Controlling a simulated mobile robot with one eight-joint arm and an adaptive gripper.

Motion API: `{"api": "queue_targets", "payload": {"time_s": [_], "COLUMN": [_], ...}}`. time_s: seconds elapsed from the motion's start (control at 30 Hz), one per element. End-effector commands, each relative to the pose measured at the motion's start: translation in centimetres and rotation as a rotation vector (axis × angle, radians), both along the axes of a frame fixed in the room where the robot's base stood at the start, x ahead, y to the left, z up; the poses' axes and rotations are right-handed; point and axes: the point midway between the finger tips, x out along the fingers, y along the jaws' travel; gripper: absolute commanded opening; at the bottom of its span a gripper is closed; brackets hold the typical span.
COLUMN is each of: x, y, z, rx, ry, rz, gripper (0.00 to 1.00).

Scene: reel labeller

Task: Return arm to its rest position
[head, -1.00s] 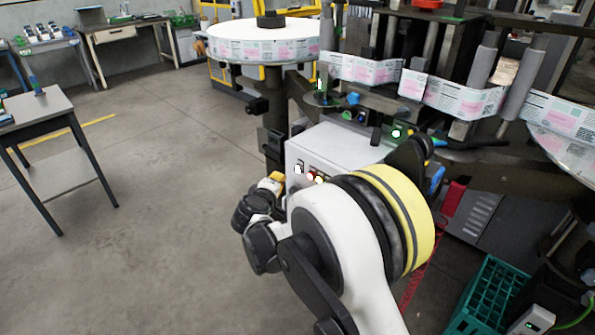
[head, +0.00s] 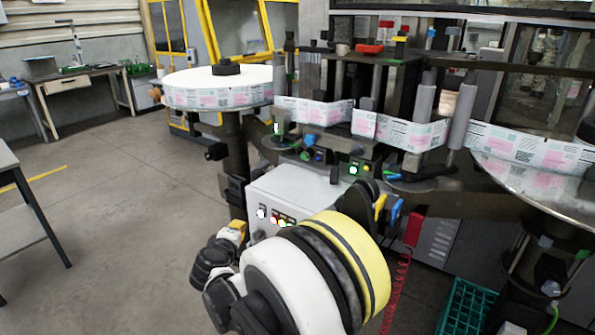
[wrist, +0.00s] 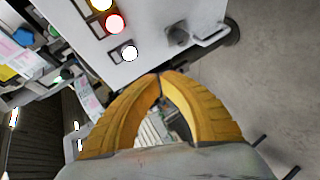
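My arm, white with black and yellow bands (head: 335,265), is bent in front of the reel labeller in the head view. My gripper (head: 238,226) is small there, with yellow fingers beside the left front of the labeller's white control box (head: 300,195). In the wrist view my gripper (wrist: 160,76) shows two yellow ribbed fingers with their tips together. Nothing is seen held between them. The box's face, with a red button (wrist: 115,24) and a white button (wrist: 129,53), lies beyond the fingertips. Whether they touch it I cannot tell.
A label reel (head: 218,88) stands at left, with a label strip (head: 400,131) running right. Hanging tools and a red coiled hose (head: 393,290) are right of my arm. A green crate (head: 468,305) stands at lower right. Open floor (head: 120,200) lies left, with a table (head: 30,225) at its edge.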

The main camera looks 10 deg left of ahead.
Motion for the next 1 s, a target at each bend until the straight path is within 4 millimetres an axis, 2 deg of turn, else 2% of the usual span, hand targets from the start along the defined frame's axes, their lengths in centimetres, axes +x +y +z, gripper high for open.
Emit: {"api": "queue_targets", "payload": {"time_s": [0.07, 0.17, 0.33, 0.47, 0.5, 0.57, 0.6, 0.7, 0.77, 0.9, 1.0], "x": [0.5, 1.1, 0.6, -1.4, -2.4, -4.2, -5.5, -9.4, -12.0, -18.5, -23.0], "y": [-1.7, -6.0, -15.5, -22.6, -24.9, -28.4, -30.6, -35.4, -38.0, -42.8, -45.2], "z": [1.1, 3.7, 8.5, 11.4, 12.2, 13.3, 13.9, 14.9, 15.2, 15.0, 14.1], "rx": [0.014, 0.06, 0.178, 0.273, 0.307, 0.362, 0.4, 0.498, 0.556, 0.703, 0.808], "ry": [0.016, 0.063, 0.165, 0.237, 0.26, 0.294, 0.315, 0.367, 0.394, 0.452, 0.486], "rz": [-0.025, -0.086, -0.221, -0.324, -0.359, -0.412, -0.447, -0.533, -0.583, -0.695, -0.767], "gripper": [0.0, 0.0, 0.0, 0.0, 0.0, 0.0, 0.0, 0.0, 0.0, 0.0, 0.0]}}
